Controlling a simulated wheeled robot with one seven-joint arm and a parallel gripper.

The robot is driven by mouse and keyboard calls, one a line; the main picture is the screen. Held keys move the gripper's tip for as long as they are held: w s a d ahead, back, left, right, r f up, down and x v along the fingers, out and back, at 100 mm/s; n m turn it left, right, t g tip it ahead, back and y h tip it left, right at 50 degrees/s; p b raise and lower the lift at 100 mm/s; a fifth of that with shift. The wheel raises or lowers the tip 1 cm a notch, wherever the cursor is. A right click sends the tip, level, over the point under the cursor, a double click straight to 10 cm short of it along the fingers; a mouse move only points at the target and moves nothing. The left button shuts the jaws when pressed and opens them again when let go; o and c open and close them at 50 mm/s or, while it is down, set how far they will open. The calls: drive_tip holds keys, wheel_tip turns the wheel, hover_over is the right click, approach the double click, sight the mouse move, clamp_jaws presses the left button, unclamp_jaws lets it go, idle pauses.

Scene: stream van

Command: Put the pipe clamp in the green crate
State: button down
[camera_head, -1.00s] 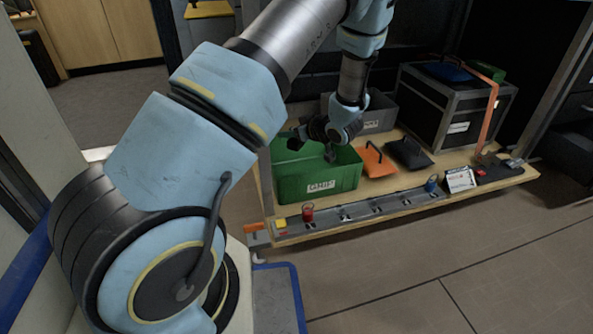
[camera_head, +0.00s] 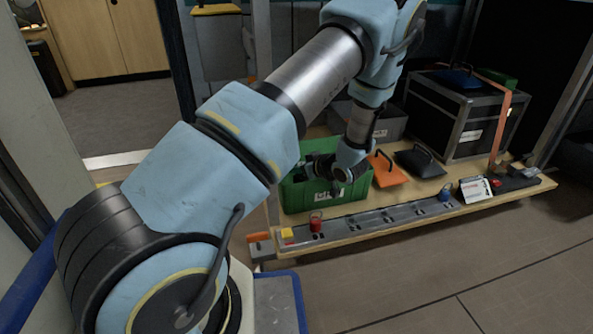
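The green crate (camera_head: 300,198) stands at the left end of a low wooden shelf, with a white label on its front wall. My gripper (camera_head: 318,171) is low over the crate, coming in from its right side, with its dark fingers at about rim height. The fingers are small and dark, so I cannot tell whether they are open or shut. I cannot make out the pipe clamp. The crate's inside is mostly hidden by its front wall and my gripper.
An orange lid-like piece (camera_head: 389,172) and a dark one (camera_head: 419,163) lie right of the crate. A grey bin (camera_head: 392,122) and a large black case (camera_head: 440,122) stand behind. A grey strip (camera_head: 385,217) along the front edge carries a red container (camera_head: 316,223) and a blue one (camera_head: 446,194).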

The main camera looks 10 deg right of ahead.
drive_tip(key=shift+f, duration=0.55)
drive_tip(key=shift+c, duration=2.3)
unclamp_jaws()
drive_tip(key=shift+s+f, duration=0.15)
drive_tip(key=shift+f, duration=0.1)
drive_tip(key=shift+r, duration=0.25)
drive_tip(key=r+p+v, duration=0.1)
drive_tip(key=p+v, duration=0.4)
drive_tip(key=v, duration=0.7)
